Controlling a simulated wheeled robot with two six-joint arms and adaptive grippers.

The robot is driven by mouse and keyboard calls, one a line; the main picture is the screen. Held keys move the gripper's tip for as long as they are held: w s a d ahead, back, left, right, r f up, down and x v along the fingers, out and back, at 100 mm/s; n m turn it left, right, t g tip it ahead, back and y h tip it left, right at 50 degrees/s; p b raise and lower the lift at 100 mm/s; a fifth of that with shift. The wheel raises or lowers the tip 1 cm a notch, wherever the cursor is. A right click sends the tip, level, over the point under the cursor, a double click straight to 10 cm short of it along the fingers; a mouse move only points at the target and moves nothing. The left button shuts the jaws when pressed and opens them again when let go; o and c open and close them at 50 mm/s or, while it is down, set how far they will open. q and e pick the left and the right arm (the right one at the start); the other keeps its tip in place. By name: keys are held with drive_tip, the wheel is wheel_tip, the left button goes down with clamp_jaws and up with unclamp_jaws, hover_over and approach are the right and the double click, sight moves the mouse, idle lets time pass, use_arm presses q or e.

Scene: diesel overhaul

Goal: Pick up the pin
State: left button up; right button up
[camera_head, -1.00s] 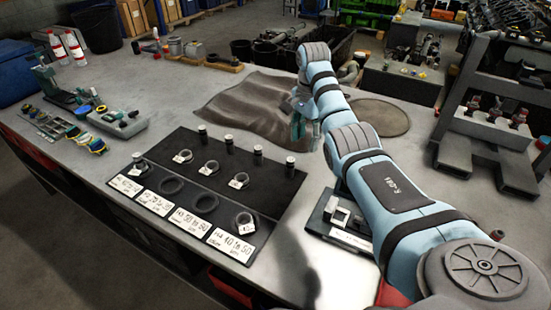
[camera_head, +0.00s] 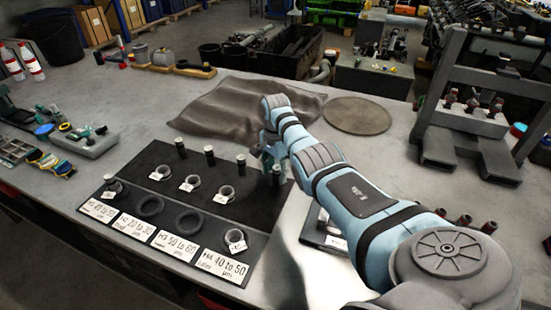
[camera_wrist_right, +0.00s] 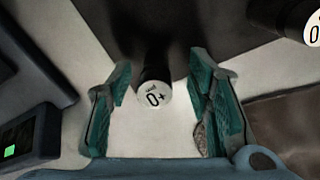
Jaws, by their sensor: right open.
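Several pins, short dark cylinders with pale tops, stand upright in a row on the black board (camera_head: 150,237). The rightmost pin (camera_head: 276,176) is right by my right gripper (camera_head: 270,152) in the head view. In the right wrist view, a dark pin with a white top marked "0+" (camera_wrist_right: 152,94) stands between the two teal fingers of my right gripper (camera_wrist_right: 158,80). The fingers are apart, with a gap on each side of the pin. A second pin's white top (camera_wrist_right: 313,28) shows at the right edge. My left gripper is not in view.
Rings (camera_head: 190,183) lie on the board beside the pins, with white label cards (camera_head: 173,245) along the front. A brown cloth (camera_head: 240,105) and a round mat (camera_head: 357,115) lie behind. A grey stand (camera_head: 440,130) is at the right.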

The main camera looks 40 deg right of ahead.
drive_tip(key=shift+f, duration=0.4)
drive_tip(key=shift+s+d+r, duration=0.1)
drive_tip(key=shift+s+r, duration=0.05)
drive_tip(key=shift+s, duration=0.05)
drive_tip(key=shift+c, duration=0.3)
drive_tip(key=c, duration=0.3)
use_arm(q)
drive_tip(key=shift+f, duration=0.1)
use_arm(e)
clamp_jaws()
drive_tip(key=shift+r, duration=0.1)
